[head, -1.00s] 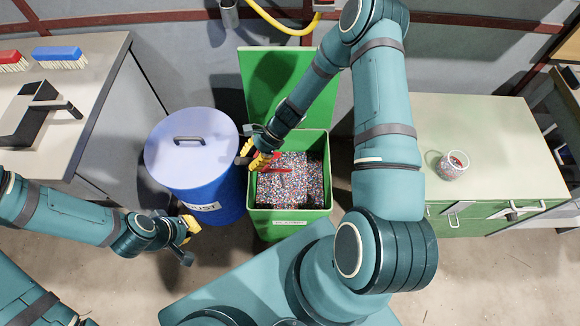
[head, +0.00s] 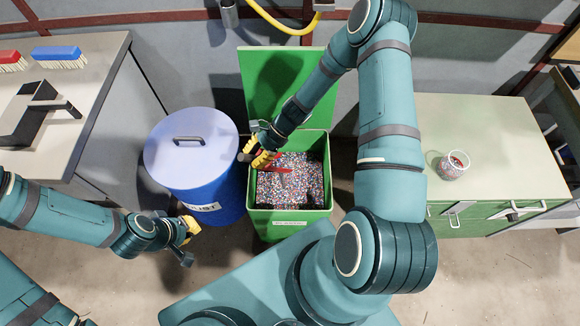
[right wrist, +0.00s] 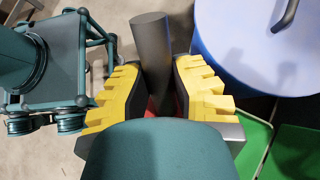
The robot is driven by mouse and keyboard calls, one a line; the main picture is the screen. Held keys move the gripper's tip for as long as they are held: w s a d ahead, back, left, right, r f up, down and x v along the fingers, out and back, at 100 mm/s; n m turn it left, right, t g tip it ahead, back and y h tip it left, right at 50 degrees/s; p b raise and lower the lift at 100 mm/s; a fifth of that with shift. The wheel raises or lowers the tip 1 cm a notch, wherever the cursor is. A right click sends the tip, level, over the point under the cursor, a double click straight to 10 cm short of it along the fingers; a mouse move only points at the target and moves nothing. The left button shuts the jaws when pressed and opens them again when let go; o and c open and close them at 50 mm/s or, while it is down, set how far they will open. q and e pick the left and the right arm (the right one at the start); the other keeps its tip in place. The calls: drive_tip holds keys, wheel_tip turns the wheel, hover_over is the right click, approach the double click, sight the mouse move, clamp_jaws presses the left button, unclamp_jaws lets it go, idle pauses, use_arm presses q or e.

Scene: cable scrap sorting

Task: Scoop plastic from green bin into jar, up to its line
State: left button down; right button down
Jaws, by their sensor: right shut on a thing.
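The green bin (head: 327,190) stands open, holding a bed of small mixed-colour plastic granules (head: 300,185). My right gripper (head: 257,153) is over the bin's left rim, shut on the scoop. The scoop's red part (head: 275,163) shows over the granules; its dark handle (right wrist: 152,55) stands between the yellow fingers in the right wrist view. How full the scoop is cannot be told. The clear jar (head: 447,172) stands on the right cabinet with some granules inside; its line is too small to make out. My left gripper (head: 188,236) hangs by the blue drum, its opening unclear.
A blue drum (head: 185,160) with a pale lid stands against the green bin's left side. The bin's green lid (head: 265,65) is raised behind it. The cabinet top (head: 470,120) is clear around the jar. A left bench (head: 90,95) carries brushes and a dark tray.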

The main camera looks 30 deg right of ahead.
drive_tip(key=shift+d+r+y+b, duration=0.2)
drive_tip(key=shift+d+r+y, duration=0.15)
drive_tip(key=shift+d, duration=0.25)
drive_tip(key=shift+d+r+y+b, duration=0.25)
drive_tip(key=shift+d+y, duration=0.2)
drive_tip(key=shift+d, duration=0.15)
drive_tip(key=shift+d+r+y, duration=0.25)
drive_tip(key=shift+d+y, duration=0.35)
drive_tip(key=shift+d, duration=0.3)
drive_tip(key=shift+d+r+y, duration=0.25)
drive_tip(key=shift+d+y, duration=0.35)
drive_tip(key=shift+d, duration=0.25)
drive_tip(key=shift+d, duration=0.1)
drive_tip(key=shift+d+y, duration=1.2)
drive_tip(key=shift+d, duration=0.6)
